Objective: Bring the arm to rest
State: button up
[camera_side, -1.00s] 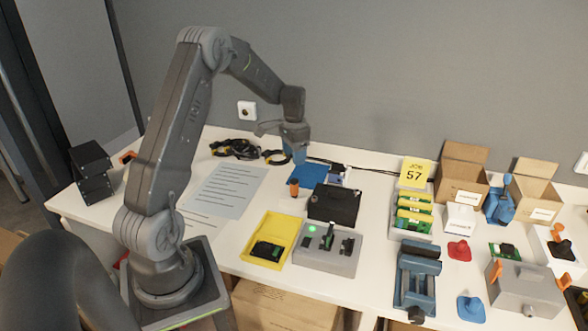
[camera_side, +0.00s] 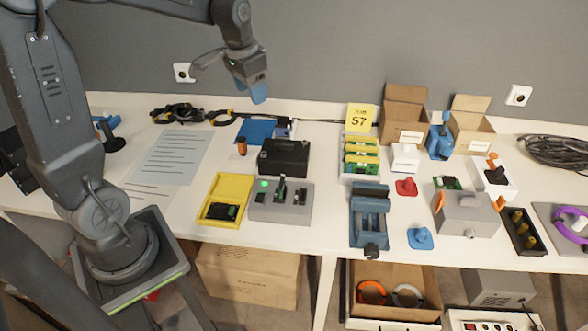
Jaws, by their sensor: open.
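My gripper (camera_side: 258,88) hangs from the arm's end at the upper middle of the side view. Its blue fingers point down, above the back of the white table (camera_side: 320,240). It is open, with nothing visible between the fingers. It is clear of the table, above and behind the black box (camera_side: 284,157) and near the blue mat (camera_side: 256,131).
A yellow tray (camera_side: 232,187) and a grey fixture with a green light (camera_side: 264,184) stand in front. A blue vise (camera_side: 369,215), a rack of green boards (camera_side: 361,157) and open cartons (camera_side: 404,112) stand to the right. A paper sheet (camera_side: 171,157) lies left.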

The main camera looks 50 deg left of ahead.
jog(key=s+d+r+t, duration=0.3)
jog(key=s+d, duration=1.2)
jog(key=s, duration=0.1)
jog(key=shift+s+d+t+h, duration=0.2)
jog(key=shift+d+t+h, duration=0.1)
jog(key=shift+h, duration=0.1)
jog(key=shift+r, duration=0.1)
